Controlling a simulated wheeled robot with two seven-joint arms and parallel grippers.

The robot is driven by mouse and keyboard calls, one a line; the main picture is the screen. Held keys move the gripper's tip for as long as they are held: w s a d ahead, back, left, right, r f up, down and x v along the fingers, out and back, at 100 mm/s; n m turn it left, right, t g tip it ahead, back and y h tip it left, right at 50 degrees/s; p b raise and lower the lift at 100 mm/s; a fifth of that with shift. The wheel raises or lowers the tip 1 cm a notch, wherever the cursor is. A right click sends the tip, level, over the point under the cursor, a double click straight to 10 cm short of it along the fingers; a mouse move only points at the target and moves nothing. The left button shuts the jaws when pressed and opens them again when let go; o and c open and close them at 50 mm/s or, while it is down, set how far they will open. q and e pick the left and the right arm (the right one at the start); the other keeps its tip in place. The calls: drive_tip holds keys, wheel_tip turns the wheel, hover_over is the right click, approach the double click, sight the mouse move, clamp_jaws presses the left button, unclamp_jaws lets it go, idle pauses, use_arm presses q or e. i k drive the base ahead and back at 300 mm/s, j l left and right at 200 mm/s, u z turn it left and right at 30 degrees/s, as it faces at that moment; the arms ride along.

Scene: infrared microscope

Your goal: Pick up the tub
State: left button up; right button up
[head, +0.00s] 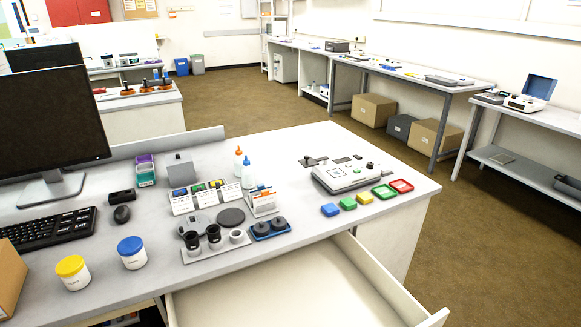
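Two white tubs stand upright on the front left of the bench. One tub (73,276) has a yellow lid, and the other tub (132,256) has a blue lid and stands just to its right and slightly farther back. They stand apart, with labels too small to read. No gripper touches either tub. My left gripper is not in view.
An open, empty-looking drawer (290,290) juts out below the bench front. A brown box (10,277) stands left of the tubs. A keyboard (45,228), mouse (121,214) and monitor (50,125) are behind. A holder with black eyepieces (203,238) is to the right.

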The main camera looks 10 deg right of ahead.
sight(73, 271)
drive_tip(key=z, duration=0.8)
drive_tip(key=u, duration=0.5)
drive_tip(key=j+u, duration=0.15)
drive_tip(key=u, duration=0.35)
drive_tip(key=j+u, duration=0.1)
drive_tip(key=u, duration=0.85)
